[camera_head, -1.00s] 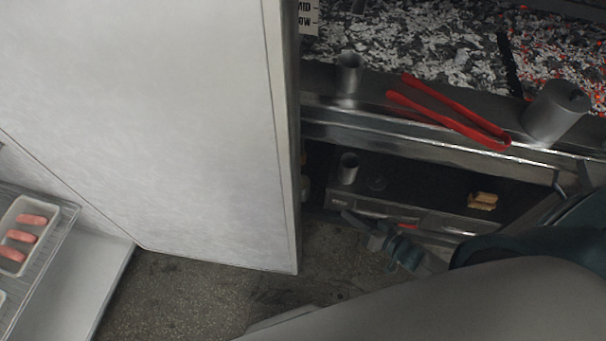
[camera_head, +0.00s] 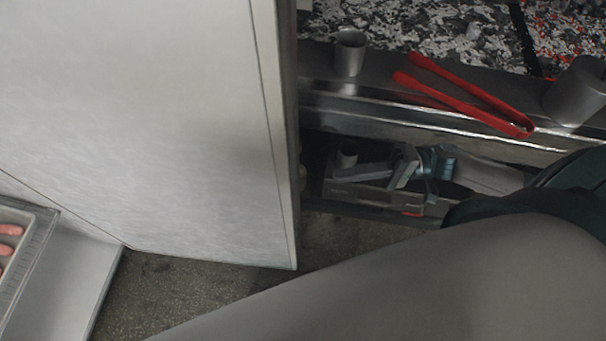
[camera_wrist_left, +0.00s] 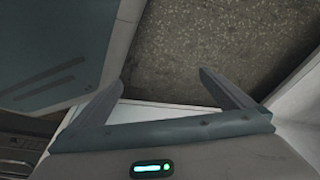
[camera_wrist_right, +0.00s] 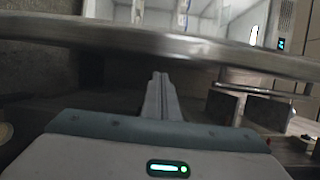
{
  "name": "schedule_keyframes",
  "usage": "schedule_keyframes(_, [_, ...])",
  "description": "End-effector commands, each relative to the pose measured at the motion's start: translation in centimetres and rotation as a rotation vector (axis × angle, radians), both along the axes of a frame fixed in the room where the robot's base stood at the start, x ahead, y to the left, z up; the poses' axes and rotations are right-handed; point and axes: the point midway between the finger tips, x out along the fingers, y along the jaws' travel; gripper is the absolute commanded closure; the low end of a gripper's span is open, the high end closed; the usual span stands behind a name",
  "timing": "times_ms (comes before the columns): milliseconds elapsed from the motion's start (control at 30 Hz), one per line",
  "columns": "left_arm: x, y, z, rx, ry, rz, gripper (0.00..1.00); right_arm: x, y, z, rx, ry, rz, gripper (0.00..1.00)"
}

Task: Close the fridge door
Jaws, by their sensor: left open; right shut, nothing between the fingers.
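The fridge door (camera_head: 140,120) is a large pale panel standing open across the left of the head view. Its free edge (camera_head: 280,150) faces the grill. The fridge's inside shows at lower left. My right gripper (camera_head: 345,173) is shut and empty, to the right of the door's edge, over the low shelf under the grill; it is apart from the door in the picture. Its closed fingers also show in the right wrist view (camera_wrist_right: 158,85). My left gripper (camera_wrist_left: 160,80) is open and empty above the floor, near pale surfaces I cannot identify; the head view does not show it.
A tray with sausages (camera_head: 8,245) sits in the fridge at left. Red tongs (camera_head: 465,97) and metal cups (camera_head: 350,52) lie on the grill's ledge. A metal rail (camera_wrist_right: 170,45) crosses close before my right gripper. Bare floor (camera_head: 180,295) lies below the door.

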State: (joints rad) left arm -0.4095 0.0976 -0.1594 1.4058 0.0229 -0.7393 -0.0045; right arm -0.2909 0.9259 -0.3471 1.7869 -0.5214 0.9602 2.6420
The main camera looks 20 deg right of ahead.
Motion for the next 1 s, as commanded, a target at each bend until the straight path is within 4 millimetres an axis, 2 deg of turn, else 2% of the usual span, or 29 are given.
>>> schedule_keyframes(267, [0.0, 0.0, 0.0, 0.000, -0.001, 0.000, 0.00, 0.1, 0.0, 0.0, -0.001, -0.002, -0.002, 1.00])
schedule_keyframes(467, [0.1, -0.1, 0.1, -0.001, -0.007, -0.001, 0.00, 0.3, 0.9, 0.1, 0.000, -0.004, -0.003, 1.00])
schedule_keyframes(1000, [1.3, -0.9, 0.5, -0.016, -0.077, -0.011, 0.00, 2.2, 8.0, 0.1, 0.001, -0.003, -0.004, 1.00])
